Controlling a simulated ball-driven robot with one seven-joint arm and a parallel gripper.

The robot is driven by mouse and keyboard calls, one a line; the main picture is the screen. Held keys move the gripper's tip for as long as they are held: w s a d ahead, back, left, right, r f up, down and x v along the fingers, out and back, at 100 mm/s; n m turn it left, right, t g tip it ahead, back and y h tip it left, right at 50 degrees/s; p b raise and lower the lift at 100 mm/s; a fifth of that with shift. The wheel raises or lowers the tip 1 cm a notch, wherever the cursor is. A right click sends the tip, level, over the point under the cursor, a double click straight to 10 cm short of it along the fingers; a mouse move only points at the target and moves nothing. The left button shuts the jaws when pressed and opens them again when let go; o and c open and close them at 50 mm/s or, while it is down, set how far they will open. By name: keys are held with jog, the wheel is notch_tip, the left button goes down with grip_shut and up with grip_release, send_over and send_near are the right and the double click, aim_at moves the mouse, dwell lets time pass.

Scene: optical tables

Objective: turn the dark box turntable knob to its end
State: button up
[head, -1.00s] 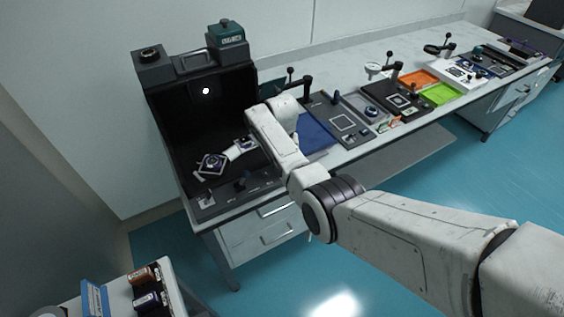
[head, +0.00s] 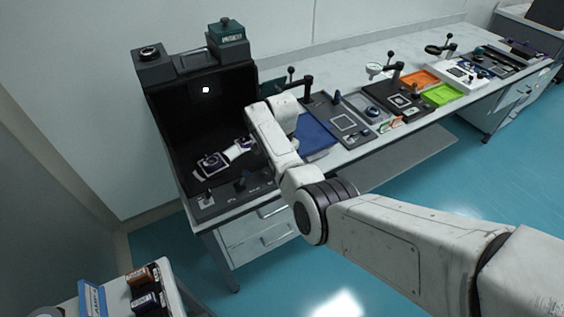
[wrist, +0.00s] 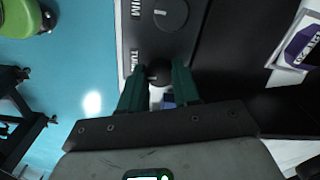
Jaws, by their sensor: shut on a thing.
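The dark box (head: 160,115) stands open at the left end of the table, with a control panel (head: 222,200) along its front. In the wrist view, the turntable knob (wrist: 159,72) is a small dark round shape between the two green fingers of my gripper (wrist: 158,80). My gripper is shut on it, beside partly hidden lettering. In the head view my arm hides the gripper and this knob. Inside the box, a pale piece with a dark patch (head: 211,164) lies on the floor, with a second pale piece (head: 239,150) beside it.
Another round knob (wrist: 171,13) sits further along the panel, close ahead of my fingers. A blue pad (head: 315,137) lies right of the box, and several trays and devices follow along the table. A small cart (head: 172,285) stands at the lower left. Blue floor lies in front.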

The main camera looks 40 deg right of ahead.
jog(key=shift+m, duration=0.4)
jog(key=o, duration=1.1)
jog(key=shift+c, duration=0.2)
notch_tip(320, 180, up, 11)
jog(key=shift+b, duration=0.35)
jog(key=shift+f, duration=0.1)
